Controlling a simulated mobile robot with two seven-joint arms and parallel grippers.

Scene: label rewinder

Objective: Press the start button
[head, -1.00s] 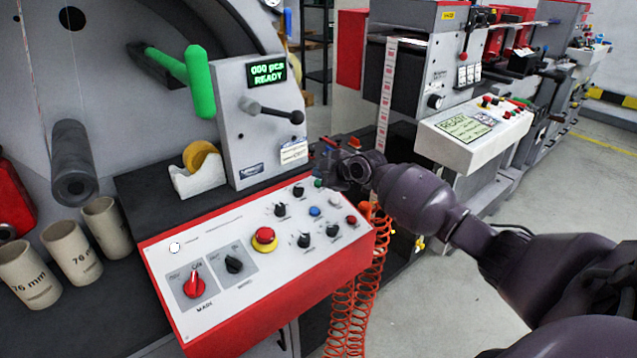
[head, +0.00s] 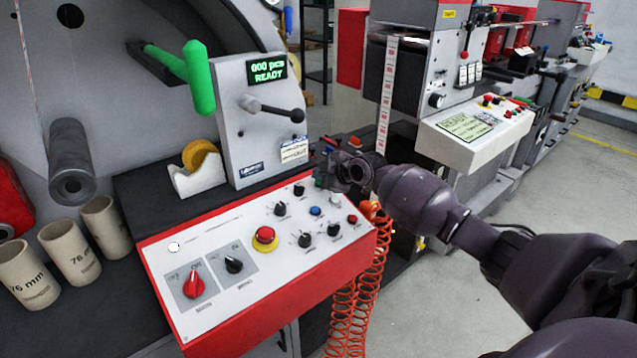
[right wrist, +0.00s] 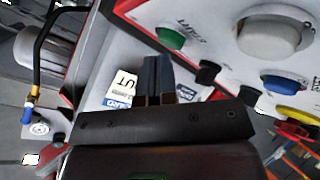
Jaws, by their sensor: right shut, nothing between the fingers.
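The control panel (head: 215,285) is a white sloped face with a red edge, carrying several buttons and knobs. In the right wrist view a green button (right wrist: 171,37), which looks like the start button, sits at the panel's corner near a printed label. My right gripper (head: 322,174) is at the panel's far right corner in the head view and largely covers the green button there. In the right wrist view its dark fingers (right wrist: 157,66) are together and empty, seen beside the green button. I cannot tell if they touch it. My left gripper is not in view.
A red mushroom button (head: 265,235) on a yellow ring, a blue button (head: 316,211) and black knobs are on the same panel. An orange coiled hose (head: 342,310) hangs at the panel's right side.

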